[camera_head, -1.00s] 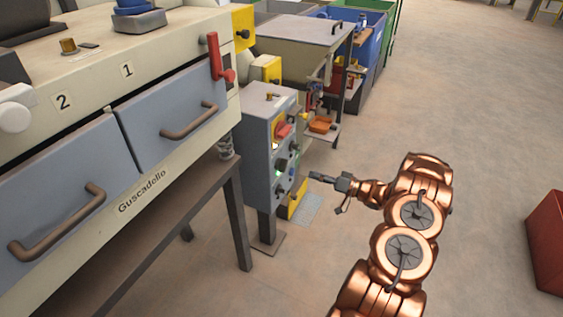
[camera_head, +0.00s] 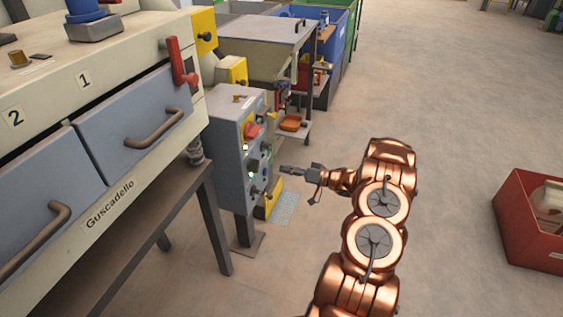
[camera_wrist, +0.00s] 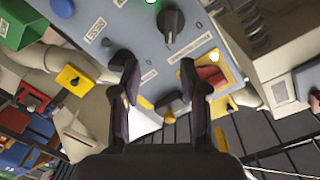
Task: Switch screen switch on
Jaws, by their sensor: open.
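The grey control box (camera_head: 233,155) stands on a post left of centre in the head view, its switch face towards my gripper (camera_head: 284,168). The face carries a red switch on yellow (camera_head: 251,130) and a lit green lamp (camera_head: 251,147). In the wrist view the box's blue-grey panel (camera_wrist: 205,30) fills the top, with a black rotary knob (camera_wrist: 171,26) beside a lit green lamp (camera_wrist: 150,2). Another dark knob (camera_wrist: 170,106) shows between my fingers. My gripper (camera_wrist: 155,65) is open and empty, facing the panel. I cannot read which switch is the screen switch.
A cream machine with blue-grey drawers (camera_head: 140,125) stands at left on a metal frame. A red lever (camera_head: 181,62) sticks out from its corner. A red bin (camera_head: 525,225) is on the floor at right. Open floor (camera_head: 440,110) lies right of my arm.

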